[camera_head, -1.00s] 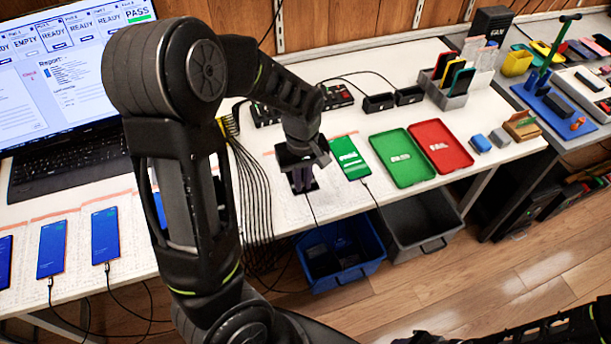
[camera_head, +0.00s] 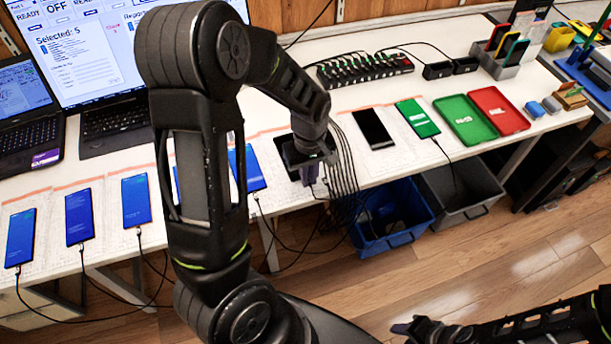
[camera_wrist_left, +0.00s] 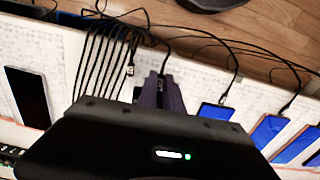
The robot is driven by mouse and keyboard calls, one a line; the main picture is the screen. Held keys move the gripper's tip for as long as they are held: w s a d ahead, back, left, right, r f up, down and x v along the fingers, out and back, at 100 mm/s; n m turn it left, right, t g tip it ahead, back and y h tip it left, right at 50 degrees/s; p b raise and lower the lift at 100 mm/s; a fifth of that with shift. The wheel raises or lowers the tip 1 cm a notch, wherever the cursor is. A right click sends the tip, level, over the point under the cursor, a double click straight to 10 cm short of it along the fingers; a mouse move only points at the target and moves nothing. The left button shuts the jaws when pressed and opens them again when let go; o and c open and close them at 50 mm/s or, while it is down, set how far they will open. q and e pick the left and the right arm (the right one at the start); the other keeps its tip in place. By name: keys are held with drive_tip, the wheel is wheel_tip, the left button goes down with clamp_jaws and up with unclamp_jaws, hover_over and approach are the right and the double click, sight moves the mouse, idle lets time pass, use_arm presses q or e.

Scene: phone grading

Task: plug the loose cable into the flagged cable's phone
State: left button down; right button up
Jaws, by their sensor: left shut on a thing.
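My left gripper (camera_head: 309,178) is over the front part of the white table, between a blue-screen phone (camera_head: 247,170) and a dark-screen phone (camera_head: 373,128). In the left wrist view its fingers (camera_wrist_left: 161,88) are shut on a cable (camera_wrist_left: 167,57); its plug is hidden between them. The dark phone also shows in the left wrist view (camera_wrist_left: 28,97), with no cable seen in it. A green-screen phone (camera_head: 418,118) has a cable at its near end. I cannot tell which cable is flagged. My right gripper (camera_head: 405,328) is low at the bottom right, its fingers unclear.
Several cabled blue-screen phones (camera_head: 136,200) line the left front. A bundle of black cables (camera_head: 345,175) hangs over the edge beside my left gripper. A black hub (camera_head: 365,68), green tray (camera_head: 466,120) and red tray (camera_head: 499,110) are farther right. Blue (camera_head: 392,225) and grey bins (camera_head: 460,190) stand below.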

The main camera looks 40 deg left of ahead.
use_arm(q)
drive_tip(key=shift+w+d, duration=0.1)
drive_tip(key=shift+w, duration=0.1)
drive_tip(key=shift+f, duration=0.1)
drive_tip(key=shift+f+b, duration=1.2)
drive_tip(key=shift+f, duration=0.15)
drive_tip(key=shift+w+a, duration=0.35)
drive_tip(key=shift+a, duration=0.3)
idle(2.5)
drive_tip(key=c, duration=1.4)
unclamp_jaws()
drive_tip(key=shift+c, duration=0.2)
drive_tip(key=shift+s+d+r+p, duration=0.1)
drive_tip(key=shift+d+r+p, duration=0.05)
drive_tip(key=shift+r+p, duration=0.6)
drive_tip(key=shift+s+d+r+p, duration=0.1)
drive_tip(key=shift+d+r+p, duration=0.05)
drive_tip(key=shift+r+p, duration=0.65)
drive_tip(key=shift+s+d+r+p, duration=0.15)
drive_tip(key=shift+r+p, duration=0.45)
drive_tip(key=shift+r, duration=0.3)
drive_tip(key=shift+w, duration=0.1)
